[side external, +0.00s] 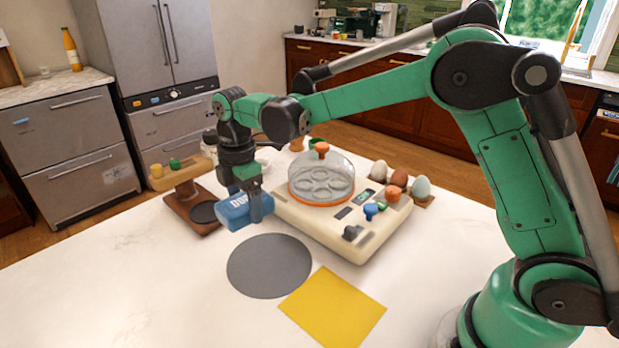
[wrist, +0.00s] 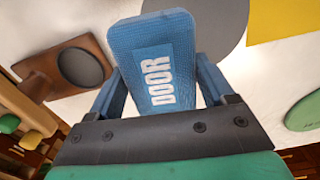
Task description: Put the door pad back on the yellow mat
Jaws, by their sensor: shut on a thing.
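The door pad (side external: 238,211) is a blue block with white "DOOR" lettering. My gripper (side external: 257,212) is shut on it and appears to hold it above the white counter. In the wrist view the door pad (wrist: 153,60) sits between the two blue fingers of my gripper (wrist: 158,88), lettering facing the camera. The yellow mat (side external: 333,308) lies flat and bare at the front of the counter, to the right of and nearer than the pad. A corner of the mat (wrist: 275,18) shows at the top right of the wrist view.
A grey round mat (side external: 269,266) lies between the pad and the yellow mat. A cream appliance (side external: 345,226) with a clear dome (side external: 321,176) stands right of my gripper. A brown stand (side external: 190,208) is close on the left. The front left counter is clear.

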